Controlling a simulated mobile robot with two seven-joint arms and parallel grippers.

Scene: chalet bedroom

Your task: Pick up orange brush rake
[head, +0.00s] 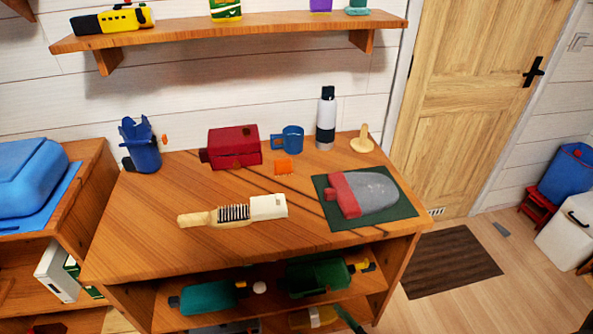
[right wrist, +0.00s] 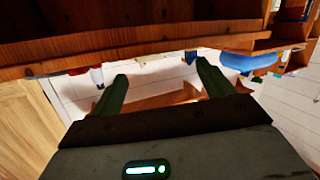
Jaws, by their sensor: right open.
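A brush (head: 233,213) with a tan wooden handle and dark bristles lies on the wooden tabletop (head: 140,235), handle to the left. A cream block-like part (head: 268,206) is at its right end. A small orange piece (head: 283,166) lies behind it. I cannot tell for sure which of these is the orange brush rake. My right gripper (right wrist: 160,86) shows in the right wrist view, open, with nothing seen between its dark green fingers. Neither gripper shows in the head view, and my left gripper is in no view.
A red box (head: 234,147), blue mug (head: 288,139), bottle (head: 326,118) and blue container (head: 141,146) stand at the back of the table. A dark green mat (head: 400,208) holds a grey-and-red item (head: 370,193) at right. The front left tabletop is clear.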

